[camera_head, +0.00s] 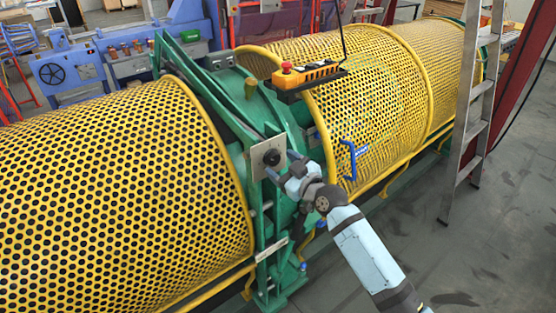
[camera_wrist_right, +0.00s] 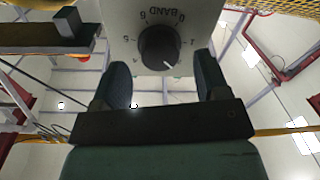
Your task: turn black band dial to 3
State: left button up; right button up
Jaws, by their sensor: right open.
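The black band dial (camera_head: 271,157) is a round knob on a light square plate (camera_head: 258,150) fixed to the green frame between two yellow drums. In the right wrist view the black dial (camera_wrist_right: 159,47) shows a white pointer mark toward the picture's lower right. The lettering "BAND" and some scale figures above it appear upside down; the lower scale is hidden or unclear. My right gripper (camera_head: 284,172) is open just in front of the dial. In the wrist view its dark fingers (camera_wrist_right: 160,66) stand on either side below the dial, with nothing between them. My left gripper is not in view.
An orange control box (camera_head: 305,74) with a red button hangs above right of the dial. A blue handle (camera_head: 352,158) is right of my gripper. The perforated yellow drums (camera_head: 110,190) lie either side. A ladder (camera_head: 471,110) stands at right, with clear floor below.

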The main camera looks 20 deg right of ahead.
jog(key=shift+x, duration=1.05)
jog(key=c, duration=0.9)
jog(key=m+p, duration=0.1)
jog(key=m, duration=0.3)
jog(key=shift+m, duration=0.4)
jog(key=m+p, duration=0.1)
jog(key=m, duration=0.4)
jog(key=shift+f, duration=0.1)
jog(key=shift+t, duration=0.3)
